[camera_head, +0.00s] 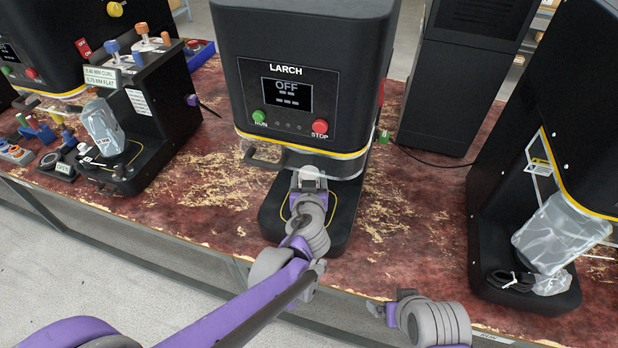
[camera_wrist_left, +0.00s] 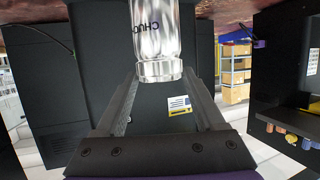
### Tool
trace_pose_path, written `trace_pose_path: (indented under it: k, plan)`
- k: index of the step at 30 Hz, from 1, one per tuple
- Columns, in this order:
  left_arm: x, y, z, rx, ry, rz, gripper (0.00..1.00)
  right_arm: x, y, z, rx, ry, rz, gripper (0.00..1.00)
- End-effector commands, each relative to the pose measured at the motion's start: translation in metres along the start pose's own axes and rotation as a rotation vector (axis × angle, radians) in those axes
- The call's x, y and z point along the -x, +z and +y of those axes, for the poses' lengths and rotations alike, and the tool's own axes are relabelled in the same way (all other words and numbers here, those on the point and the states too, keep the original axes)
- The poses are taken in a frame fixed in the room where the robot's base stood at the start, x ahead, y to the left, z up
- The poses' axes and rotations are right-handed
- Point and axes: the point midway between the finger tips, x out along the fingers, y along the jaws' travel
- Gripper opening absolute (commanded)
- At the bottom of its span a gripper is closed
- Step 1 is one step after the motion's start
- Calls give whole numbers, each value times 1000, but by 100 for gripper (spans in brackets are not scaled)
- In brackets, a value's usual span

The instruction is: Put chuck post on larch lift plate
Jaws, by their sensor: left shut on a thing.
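The LARCH seamer (camera_head: 285,70) stands in the middle of the head view, its display reading OFF. Its black base (camera_head: 269,215) carries a yellow outline; my left arm covers much of it, and I cannot make out the lift plate. My left gripper (camera_head: 308,181) is over this base, below the machine's head. In the left wrist view it is shut on the chuck post (camera_wrist_left: 158,38), a shiny metal cylinder with partly visible lettering, held between the fingers (camera_wrist_left: 160,78). In the head view only a pale round top (camera_head: 312,172) shows. My right gripper (camera_head: 376,310) is near the table's front edge, its jaw opening unclear.
The red-brown worn table (camera_head: 425,215) is clear between the LARCH seamer and the right-hand machine (camera_head: 520,225), which has a plastic-wrapped part (camera_head: 560,232). A similar machine (camera_head: 150,100) and small tools (camera_head: 38,130) are at the left. A black cabinet (camera_head: 450,85) stands behind.

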Motion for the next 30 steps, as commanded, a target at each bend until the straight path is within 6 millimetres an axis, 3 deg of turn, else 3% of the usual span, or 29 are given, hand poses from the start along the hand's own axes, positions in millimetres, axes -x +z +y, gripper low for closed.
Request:
trace_pose_path:
  k: [6, 7, 12, 22, 30]
  plan:
    - [-1, 3, 0, 0, 0, 0, 8, -2, 1, 0, 0, 0, -1, 100]
    - [-1, 3, 0, 0, 0, 0, 73, -2, 1, 0, 0, 0, -1, 100]
    - [-1, 2, 0, 0, -1, 0, 100, -1, 1, 0, 0, 0, -1, 100]
    - [4, -2, 0, 0, 0, 0, 100, 1, -1, 0, 0, 0, 0, 100]
    - [54, -1, 0, -1, 2, 0, 100, 4, -3, 0, 0, 0, 2, 100]
